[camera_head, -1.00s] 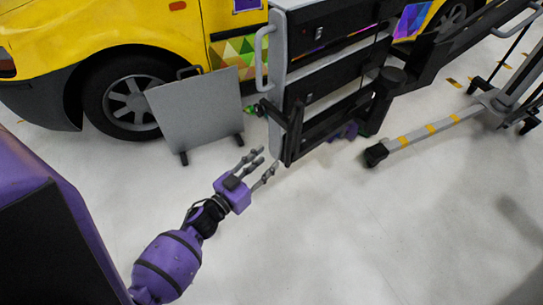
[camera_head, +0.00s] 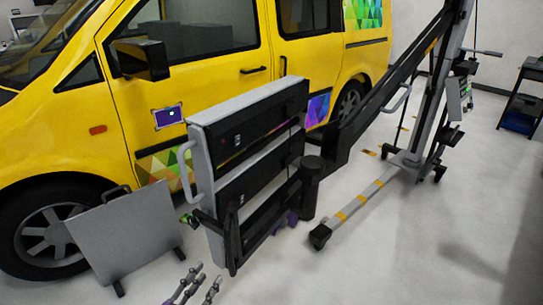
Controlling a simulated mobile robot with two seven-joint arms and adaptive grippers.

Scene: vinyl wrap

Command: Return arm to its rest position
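My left gripper (camera_head: 206,275) shows at the bottom edge of the head view, left of the middle. Only its grey fingers are in view; the wrist and the purple arm are below the picture. The fingers are spread apart with nothing seen between them. They are over the pale floor, in front of and below the black and grey panel machine (camera_head: 205,165). My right gripper is not in view.
A yellow van (camera_head: 210,70) fills the back. A grey board (camera_head: 125,235) stands on the floor at the left. The panel machine hangs on a wheeled stand (camera_head: 365,195). Open floor (camera_head: 420,260) lies at the lower right. A dark shelf (camera_head: 522,100) stands far right.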

